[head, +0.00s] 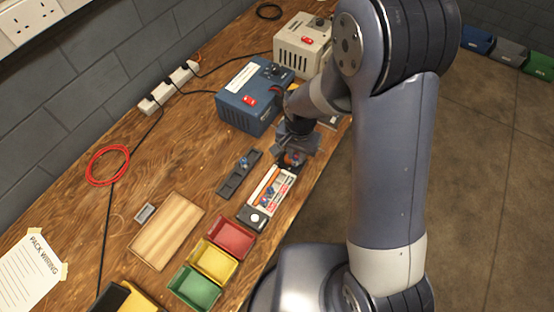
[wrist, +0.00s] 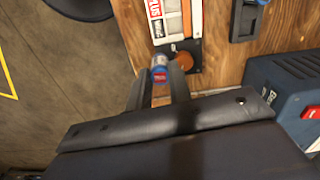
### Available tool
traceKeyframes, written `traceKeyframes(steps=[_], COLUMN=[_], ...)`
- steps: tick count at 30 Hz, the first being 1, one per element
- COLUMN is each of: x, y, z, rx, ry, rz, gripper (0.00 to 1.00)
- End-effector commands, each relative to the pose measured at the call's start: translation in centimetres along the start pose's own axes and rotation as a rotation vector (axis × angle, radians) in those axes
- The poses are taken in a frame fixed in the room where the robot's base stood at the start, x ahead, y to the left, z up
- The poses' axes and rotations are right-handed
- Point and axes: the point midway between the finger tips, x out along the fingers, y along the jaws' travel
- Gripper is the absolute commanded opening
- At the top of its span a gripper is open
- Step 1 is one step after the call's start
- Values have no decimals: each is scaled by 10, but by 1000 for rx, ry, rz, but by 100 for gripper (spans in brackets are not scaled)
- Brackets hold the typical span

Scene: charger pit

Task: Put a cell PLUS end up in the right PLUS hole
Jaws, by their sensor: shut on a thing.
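My gripper (head: 291,160) is at the far end of the labelled holder in the head view. In the wrist view my gripper (wrist: 158,88) is shut on a blue cell (wrist: 160,75) with a silvery band. I cannot tell which end of the cell is PLUS. The holder has a white, red-marked label (head: 260,197); its red PLUS label (wrist: 154,9) shows at the top of the wrist view. A round orange-brown part (wrist: 184,60) sits on the holder's dark end, right beside the cell. The holes are not clear, and I cannot tell whether the cell touches the holder.
A dark narrow tray (head: 232,182) with a blue item lies left of the holder. A blue box (head: 245,112) and a grey box (head: 297,52) stand behind. Red (head: 232,238), yellow (head: 205,268) and green (head: 190,292) bins and a wooden board (head: 165,232) lie nearer.

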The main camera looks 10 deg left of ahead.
Motion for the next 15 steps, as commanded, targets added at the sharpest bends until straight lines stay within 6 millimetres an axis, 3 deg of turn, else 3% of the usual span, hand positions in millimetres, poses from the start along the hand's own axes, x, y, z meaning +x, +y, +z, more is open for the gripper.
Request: traceKeyframes(steps=[1, 6, 15], x=[-4, -6, -3], y=[-11, -31, -37], z=[16, 46, 57], rx=[14, 84, 115], ry=[-1, 0, 0], rz=[1, 0, 0], gripper=[0, 0, 0])
